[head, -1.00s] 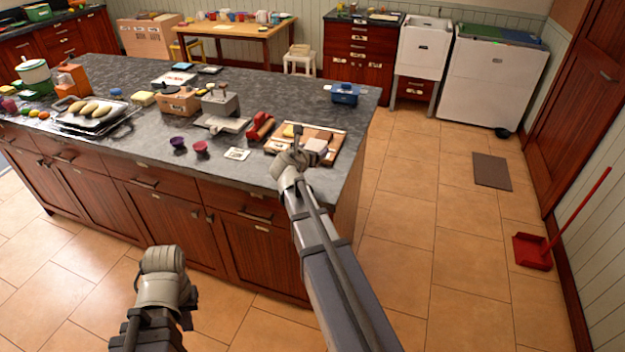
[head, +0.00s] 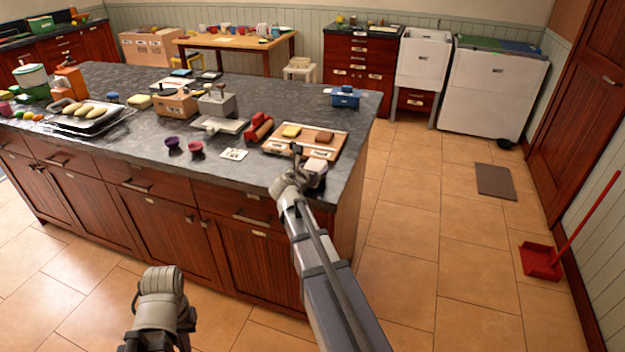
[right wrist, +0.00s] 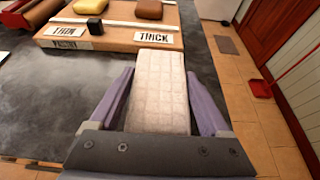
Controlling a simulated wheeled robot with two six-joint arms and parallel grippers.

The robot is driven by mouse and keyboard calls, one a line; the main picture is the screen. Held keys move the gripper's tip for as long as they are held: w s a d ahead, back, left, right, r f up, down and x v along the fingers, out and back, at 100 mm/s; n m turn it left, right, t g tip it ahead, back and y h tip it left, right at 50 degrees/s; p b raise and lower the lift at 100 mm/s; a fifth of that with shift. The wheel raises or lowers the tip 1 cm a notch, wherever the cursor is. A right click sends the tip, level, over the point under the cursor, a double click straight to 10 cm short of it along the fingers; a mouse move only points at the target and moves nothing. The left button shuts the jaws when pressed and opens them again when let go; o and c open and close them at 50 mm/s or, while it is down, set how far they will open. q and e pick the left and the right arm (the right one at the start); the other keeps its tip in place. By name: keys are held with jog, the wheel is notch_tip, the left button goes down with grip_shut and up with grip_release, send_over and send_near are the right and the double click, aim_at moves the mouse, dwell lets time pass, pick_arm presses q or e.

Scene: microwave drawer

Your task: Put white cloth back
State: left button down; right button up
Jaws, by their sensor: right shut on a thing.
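The white cloth (right wrist: 159,98) is a pale, quilted, folded block. In the right wrist view it fills the space between the two purple fingers of my right gripper (right wrist: 159,75), which is shut on it. In the head view the cloth (head: 318,167) shows beside my right gripper (head: 307,163), by the counter's front edge and just in front of a wooden board (head: 282,150). A yellow pad (head: 291,131) and a brown pad (head: 324,137) lie on the board. The board's labels read THICK and apparently THIN. My left gripper is out of view; only part of that arm shows.
A red object (head: 258,128) and a white card (head: 234,154) lie left of the board. Purple (head: 172,142) and red (head: 196,147) cups stand farther left. A blue container (head: 345,97) sits behind on the counter. Counter drawers lie below the front edge.

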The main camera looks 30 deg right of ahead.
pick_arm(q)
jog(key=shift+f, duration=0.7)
pick_arm(e)
jog(key=shift+f, duration=0.75)
jog(key=shift+f+b, duration=0.2)
jog(key=shift+b, duration=0.25)
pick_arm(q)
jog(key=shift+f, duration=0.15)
pick_arm(e)
jog(key=o, duration=1)
jog(key=shift+r, duration=0.1)
jog(key=shift+c, duration=0.2)
jog(key=shift+r+p, duration=0.2)
jog(key=shift+p, duration=0.1)
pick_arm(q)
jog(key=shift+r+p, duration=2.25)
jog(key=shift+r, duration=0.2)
pick_arm(e)
jog(key=v, duration=1.2)
